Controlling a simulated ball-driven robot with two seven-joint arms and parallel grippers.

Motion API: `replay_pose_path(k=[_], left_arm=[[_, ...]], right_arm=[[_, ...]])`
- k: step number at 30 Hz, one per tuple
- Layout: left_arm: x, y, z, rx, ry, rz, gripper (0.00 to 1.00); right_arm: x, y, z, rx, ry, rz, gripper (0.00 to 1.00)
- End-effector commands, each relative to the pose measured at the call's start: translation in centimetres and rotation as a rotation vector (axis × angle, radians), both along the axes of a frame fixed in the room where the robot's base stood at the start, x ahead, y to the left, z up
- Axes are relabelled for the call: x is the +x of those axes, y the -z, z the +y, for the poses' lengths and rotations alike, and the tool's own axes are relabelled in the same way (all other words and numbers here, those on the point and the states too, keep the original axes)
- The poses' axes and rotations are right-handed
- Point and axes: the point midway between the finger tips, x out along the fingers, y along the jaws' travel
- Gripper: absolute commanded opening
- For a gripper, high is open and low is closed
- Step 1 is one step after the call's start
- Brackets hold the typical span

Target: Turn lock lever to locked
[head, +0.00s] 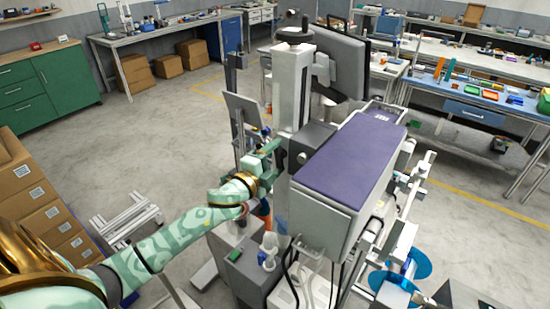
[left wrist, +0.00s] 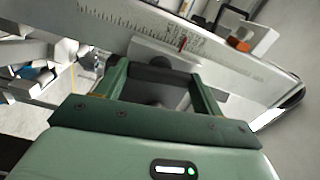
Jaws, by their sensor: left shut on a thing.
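My left gripper (head: 268,168) reaches in at the side of the tall light-grey column (head: 292,95) of the central machine. In the left wrist view my left gripper (left wrist: 160,90) has its two green fingers on either side of a dark round grip (left wrist: 160,72) and is shut on it. The grip sits against a pale plate with a printed scale (left wrist: 125,15) and a red pointer mark. I cannot tell for sure whether this grip is the lock lever. My right gripper is not clearly in view.
A large grey box with a purple top (head: 352,160) stands right of the column, with hanging cables below. A dark monitor (head: 340,60) is behind. An orange-tipped part (left wrist: 238,45) is near the scale.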

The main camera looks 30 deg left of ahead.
Motion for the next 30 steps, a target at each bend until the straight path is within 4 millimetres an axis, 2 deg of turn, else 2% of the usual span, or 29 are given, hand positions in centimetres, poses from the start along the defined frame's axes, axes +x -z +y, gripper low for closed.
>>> replay_pose_path(k=[11, 26, 27, 30], left_arm=[[-0.03, 0.13, -0.07, 0.135, 0.001, -0.009, 0.45], [-0.04, 0.18, -0.05, 0.155, 0.001, -0.009, 0.45], [-0.04, 0.19, -0.04, 0.155, 0.001, -0.009, 0.76], [-0.03, 0.16, -0.03, 0.154, 0.0, -0.01, 0.77]], right_arm=[[0.02, -0.17, -0.04, -0.001, -0.001, 0.0, 0.36], [0.05, -0.19, -0.21, -0.003, -0.002, -0.001, 0.36], [0.05, -0.19, -0.21, -0.003, -0.002, -0.001, 0.36], [0.05, -0.19, -0.21, -0.003, -0.002, -0.001, 0.36]])
